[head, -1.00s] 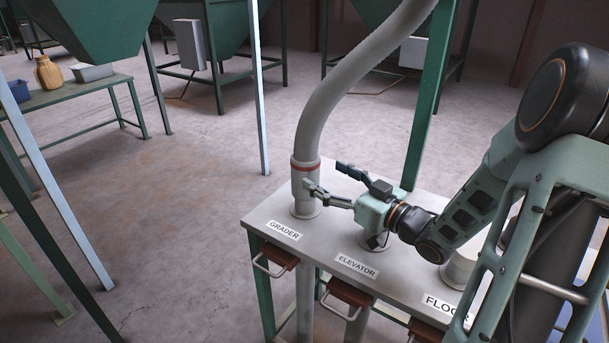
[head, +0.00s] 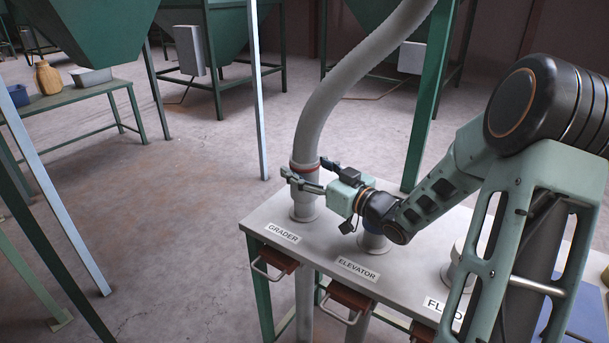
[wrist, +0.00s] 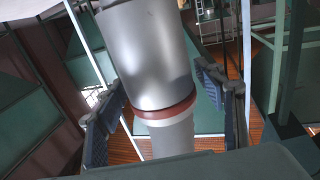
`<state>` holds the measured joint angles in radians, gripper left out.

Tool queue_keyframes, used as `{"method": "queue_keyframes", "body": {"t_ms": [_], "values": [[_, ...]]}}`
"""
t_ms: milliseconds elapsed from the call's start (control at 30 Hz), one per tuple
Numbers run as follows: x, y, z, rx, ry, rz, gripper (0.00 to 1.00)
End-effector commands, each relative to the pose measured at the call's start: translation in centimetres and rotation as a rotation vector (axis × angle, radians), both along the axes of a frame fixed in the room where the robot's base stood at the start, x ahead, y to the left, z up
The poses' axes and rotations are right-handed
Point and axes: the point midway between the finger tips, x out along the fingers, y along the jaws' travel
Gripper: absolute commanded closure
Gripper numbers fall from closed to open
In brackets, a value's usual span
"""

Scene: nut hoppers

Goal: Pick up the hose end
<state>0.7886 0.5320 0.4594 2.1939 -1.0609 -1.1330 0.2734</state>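The hose end (head: 306,188) is a grey cuff with a red-brown band, upright on the GRADER port of the bench (head: 328,242). The grey hose (head: 322,102) rises from it. My gripper (head: 306,170) is level with the band, one finger on the near side of the cuff and the other partly hidden on the far side. In the wrist view my open gripper (wrist: 160,110) has a pad on each side of the hose end (wrist: 165,130). Gaps show beside the cuff, so the fingers are not closed on it.
The ELEVATOR port (head: 374,243) is beneath my wrist, and the FLOOR port (head: 458,262) is at right, partly hidden. A green post (head: 428,110) stands behind the bench. Handled slides (head: 274,262) stick out in front. Open floor lies to the left.

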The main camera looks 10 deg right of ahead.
Motion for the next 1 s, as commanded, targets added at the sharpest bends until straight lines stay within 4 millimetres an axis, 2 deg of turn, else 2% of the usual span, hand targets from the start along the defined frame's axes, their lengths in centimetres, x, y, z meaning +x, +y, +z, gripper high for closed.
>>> {"method": "queue_keyframes", "body": {"t_ms": [67, 367, 733, 867, 933, 1000], "values": [[0.0, 0.0, 0.0, 0.0, 0.0, 0.0, 0.49], [0.0, 0.0, 0.0, 0.0, 0.0, 0.0, 0.82], [0.0, 0.0, 0.7, -0.001, -0.003, 0.0, 0.82], [0.0, 0.0, 2.1, -0.003, -0.004, 0.0, 0.82], [0.0, 0.0, 3.3, -0.004, -0.005, 0.0, 0.82], [-0.6, 0.1, 4.3, -0.004, -0.004, 0.0, 0.82]]}}
